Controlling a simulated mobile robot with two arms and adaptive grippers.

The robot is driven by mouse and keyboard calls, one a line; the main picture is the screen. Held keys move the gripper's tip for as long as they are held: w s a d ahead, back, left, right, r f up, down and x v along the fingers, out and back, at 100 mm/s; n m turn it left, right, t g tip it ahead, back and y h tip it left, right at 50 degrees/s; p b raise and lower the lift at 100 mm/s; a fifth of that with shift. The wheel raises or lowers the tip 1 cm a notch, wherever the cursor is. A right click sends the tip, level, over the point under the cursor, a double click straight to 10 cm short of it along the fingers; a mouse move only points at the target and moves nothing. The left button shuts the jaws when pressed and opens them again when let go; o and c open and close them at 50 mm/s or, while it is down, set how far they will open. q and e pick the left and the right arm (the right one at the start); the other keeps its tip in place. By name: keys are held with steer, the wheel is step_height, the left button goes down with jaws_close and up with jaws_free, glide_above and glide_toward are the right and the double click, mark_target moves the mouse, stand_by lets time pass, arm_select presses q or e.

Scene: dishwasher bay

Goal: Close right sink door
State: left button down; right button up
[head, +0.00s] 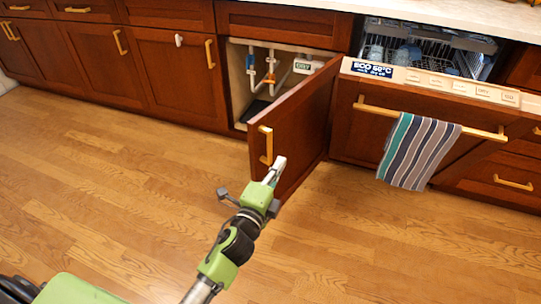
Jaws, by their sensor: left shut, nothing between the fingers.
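The right sink door (298,122) is a dark red wooden panel with a yellow handle (265,145). It stands open, swung out from the sink cabinet (238,82), with its hinge side on the right. My left gripper (277,168) is shut and empty, its fingertips at the door's free edge, just below and right of the handle. I cannot tell whether it touches the door. The left sink door (180,85) is shut and has a yellow handle. My right gripper is not in view.
The dishwasher (420,120) to the right is partly open, with dishes in its rack and a striped towel (419,151) on its handle. Pipes (270,68) and a dark item (256,110) are inside the cabinet. The wooden floor in front is clear.

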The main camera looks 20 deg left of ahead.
mark_target(270, 155)
arm_select(q)
steer(key=w+a, duration=0.3)
steer(key=shift+w+a, duration=0.3)
steer(key=shift+a, duration=0.05)
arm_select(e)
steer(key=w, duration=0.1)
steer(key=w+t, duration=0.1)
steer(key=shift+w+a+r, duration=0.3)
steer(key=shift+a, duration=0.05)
